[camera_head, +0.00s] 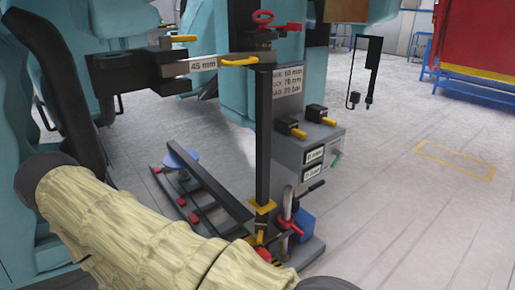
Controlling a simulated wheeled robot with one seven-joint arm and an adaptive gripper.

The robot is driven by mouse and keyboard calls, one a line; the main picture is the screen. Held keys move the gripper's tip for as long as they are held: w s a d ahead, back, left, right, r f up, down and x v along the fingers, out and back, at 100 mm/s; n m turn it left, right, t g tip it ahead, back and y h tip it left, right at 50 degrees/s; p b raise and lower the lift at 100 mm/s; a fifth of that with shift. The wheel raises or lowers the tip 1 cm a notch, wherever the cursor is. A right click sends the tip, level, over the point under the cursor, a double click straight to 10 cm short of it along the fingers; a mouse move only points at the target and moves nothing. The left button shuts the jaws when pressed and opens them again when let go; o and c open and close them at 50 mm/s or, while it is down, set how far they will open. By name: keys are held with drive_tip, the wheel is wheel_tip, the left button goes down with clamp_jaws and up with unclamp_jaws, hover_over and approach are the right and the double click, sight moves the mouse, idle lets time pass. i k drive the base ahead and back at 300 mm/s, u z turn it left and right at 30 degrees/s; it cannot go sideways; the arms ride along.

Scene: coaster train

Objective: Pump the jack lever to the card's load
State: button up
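A white card (288,82) on the upright stand carries small print; its last line seems to read 20 bar. Below it a grey box (296,150) has two small white readouts (314,155), too small to read surely. A tall black bar (263,140) stands upright above a yellow collar (262,206) at the base. A long dark bar (208,182) slopes down to the same base. I cannot tell which is the jack lever. Red, blue and grey fittings (290,225) crowd the base. My sleeved arm fills the lower left; my gripper is not visible.
A black clamp arm (140,72) with a 45 mm tag juts left from the stand. Teal seats (35,235) stand at left. A blue round pad (182,160) is near the sloping bar. A black hanging tool (365,75) is at upper right. The floor at right is clear.

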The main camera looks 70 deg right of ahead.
sight(313, 188)
drive_tip(key=u, duration=0.55)
drive_tip(key=k, duration=1.4)
drive_tip(key=z, duration=1.4)
drive_tip(key=i, duration=0.1)
drive_tip(key=z, duration=0.15)
